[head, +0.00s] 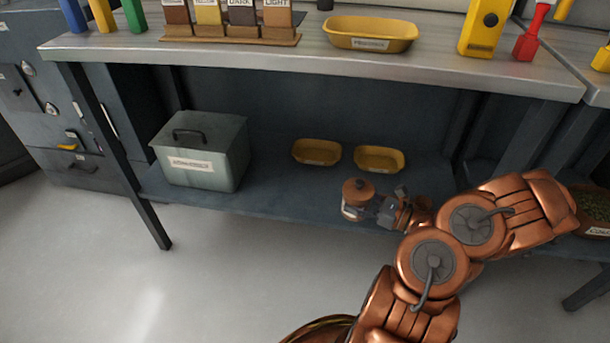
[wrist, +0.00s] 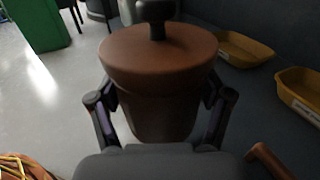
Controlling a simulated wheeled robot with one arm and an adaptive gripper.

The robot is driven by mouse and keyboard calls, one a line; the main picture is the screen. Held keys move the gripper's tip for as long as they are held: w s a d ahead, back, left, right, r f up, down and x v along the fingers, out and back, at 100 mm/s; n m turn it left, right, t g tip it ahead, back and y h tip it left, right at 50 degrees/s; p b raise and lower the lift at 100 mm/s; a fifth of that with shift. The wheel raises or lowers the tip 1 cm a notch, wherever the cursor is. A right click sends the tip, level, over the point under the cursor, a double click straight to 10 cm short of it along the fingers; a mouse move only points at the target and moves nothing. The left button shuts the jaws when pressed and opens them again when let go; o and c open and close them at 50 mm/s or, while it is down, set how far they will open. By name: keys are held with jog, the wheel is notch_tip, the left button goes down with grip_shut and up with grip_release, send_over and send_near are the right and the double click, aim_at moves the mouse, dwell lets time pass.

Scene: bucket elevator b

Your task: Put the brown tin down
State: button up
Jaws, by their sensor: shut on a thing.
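The brown tin (head: 354,196) is a small round container with a wide brown lid and a dark knob. It also shows close up in the wrist view (wrist: 158,62), upright. My gripper (head: 380,209) is shut on it, with one finger on each side of its body below the lid. In the head view the tin appears over the front part of the lower shelf (head: 275,190). I cannot tell whether its base touches the shelf; the base is hidden in the wrist view.
Two yellow trays (head: 317,152) (head: 380,159) lie behind the tin on the shelf. A grey-green lidded box (head: 205,150) stands at the shelf's left. The shelf between box and tin is clear. The metal worktop (head: 300,60) overhangs it, with a larger yellow tray (head: 370,34) on top.

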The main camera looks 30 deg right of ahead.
jog(key=w+a+b, duration=0.1)
jog(key=w, duration=0.3)
jog(key=w+a+f+b, duration=0.1)
jog(key=w+b, duration=0.1)
jog(key=w, duration=0.3)
jog(key=w+a+b, duration=0.1)
jog(key=w, duration=0.3)
jog(key=shift+w+f+b, duration=0.2)
jog(key=shift+w+b, duration=0.05)
jog(key=shift+b, duration=0.1)
jog(key=f+b, duration=0.1)
jog(key=f, duration=0.1)
jog(key=f+b, duration=0.1)
jog(key=shift+w+a+f, duration=0.1)
jog(key=shift+w+f, duration=0.1)
jog(key=shift+f, duration=0.2)
jog(key=shift+r, duration=0.15)
jog(key=o, duration=1.1)
jog(key=shift+o, duration=0.2)
